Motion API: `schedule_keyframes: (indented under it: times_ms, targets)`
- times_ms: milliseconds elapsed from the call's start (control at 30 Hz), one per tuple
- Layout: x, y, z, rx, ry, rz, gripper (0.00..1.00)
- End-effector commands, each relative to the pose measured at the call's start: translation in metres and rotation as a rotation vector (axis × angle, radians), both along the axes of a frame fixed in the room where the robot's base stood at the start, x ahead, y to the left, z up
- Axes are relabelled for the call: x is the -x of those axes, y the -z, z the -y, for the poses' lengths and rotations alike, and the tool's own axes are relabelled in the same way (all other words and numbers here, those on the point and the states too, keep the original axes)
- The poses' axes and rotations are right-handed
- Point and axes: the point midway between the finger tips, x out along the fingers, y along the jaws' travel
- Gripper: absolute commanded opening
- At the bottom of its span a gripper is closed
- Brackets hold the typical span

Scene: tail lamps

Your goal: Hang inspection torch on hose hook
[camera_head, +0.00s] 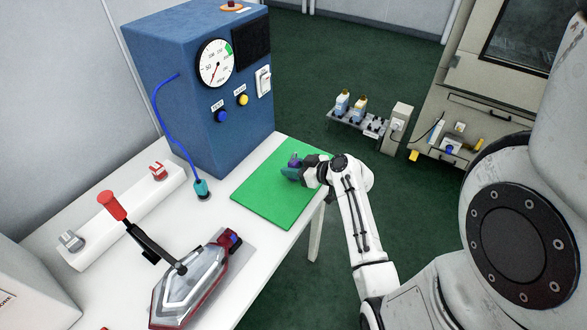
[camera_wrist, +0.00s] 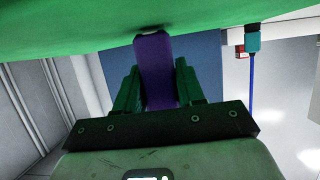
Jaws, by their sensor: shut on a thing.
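My gripper (camera_head: 291,169) is low over the green mat (camera_head: 258,205) at the table's right edge, its fingers shut on a small purple thing (camera_head: 294,160). In the wrist view the purple thing (camera_wrist: 155,68), which I take to be the inspection torch, stands between the green fingers (camera_wrist: 156,88). Its far end meets or nearly meets the mat (camera_wrist: 60,25); contact cannot be told. A blue hose (camera_head: 163,120) hangs from the blue cabinet and ends in a teal fitting (camera_head: 202,189). I cannot make out a hose hook.
The blue cabinet (camera_head: 190,90) with a gauge stands behind the mat. A clear lamp (camera_head: 190,285) and a red-handled lever (camera_head: 140,230) stand in front.

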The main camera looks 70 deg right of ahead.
Motion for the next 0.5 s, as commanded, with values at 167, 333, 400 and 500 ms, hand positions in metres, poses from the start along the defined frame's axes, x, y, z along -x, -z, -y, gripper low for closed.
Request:
schedule_keyframes:
  times_ms: [167, 333, 400, 500]
  targets:
    - [-0.001, -0.02, 0.0, 0.004, -0.002, 0.002, 0.06]
    - [0.018, -0.049, -0.009, 0.004, 0.002, 0.001, 0.06]
    - [0.03, -0.065, -0.014, 0.005, 0.001, 0.002, 0.06]
    - [0.048, -0.088, -0.022, 0.005, 0.001, 0.002, 0.06]
